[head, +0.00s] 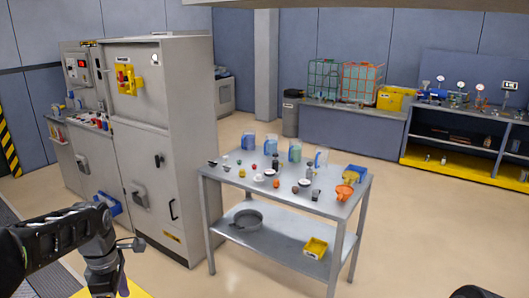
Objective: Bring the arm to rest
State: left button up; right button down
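My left arm (60,235) comes in from the left edge, bends at a dark joint and points down toward the floor. Its lower end (104,284) reaches the bottom edge, where the gripper's fingers are too small and cut off to tell whether they are open or shut. A small purple-grey piece shows beside that end; I cannot tell if it is held. The arm is in front of the grey cabinet (185,150) and apart from the table. Only a dark rounded piece shows at the bottom right edge; my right gripper is not in view.
A workbench (350,133) stands behind. Floor is clear around the table's front and right.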

pick_arm(q)
jog(key=s+d+f+m+h, duration=0.1)
jog(key=s+d+f+m, duration=0.1)
jog(key=d+f+m, duration=0.55)
jog(key=s+d+f+m+h, duration=0.1)
jog(key=d+f+m+h, duration=0.1)
jog(key=d+f, duration=0.95)
jog(key=s+d+f+m+h, duration=0.1)
jog(key=s+d+f+m, duration=0.35)
jog(key=s+f, duration=0.45)
jog(key=s+d+f+m, duration=0.4)
jog(key=s+d+f, duration=0.25)
jog(key=s, duration=0.45)
jog(key=w+d+f+m+b, duration=0.1)
jog(key=w+f+b, duration=0.3)
jog(key=f+b, duration=0.4)
jog(key=shift+d+m+t+b, duration=0.3)
jog(key=shift+d+m+b, duration=0.1)
jog(key=shift+b, duration=0.6)
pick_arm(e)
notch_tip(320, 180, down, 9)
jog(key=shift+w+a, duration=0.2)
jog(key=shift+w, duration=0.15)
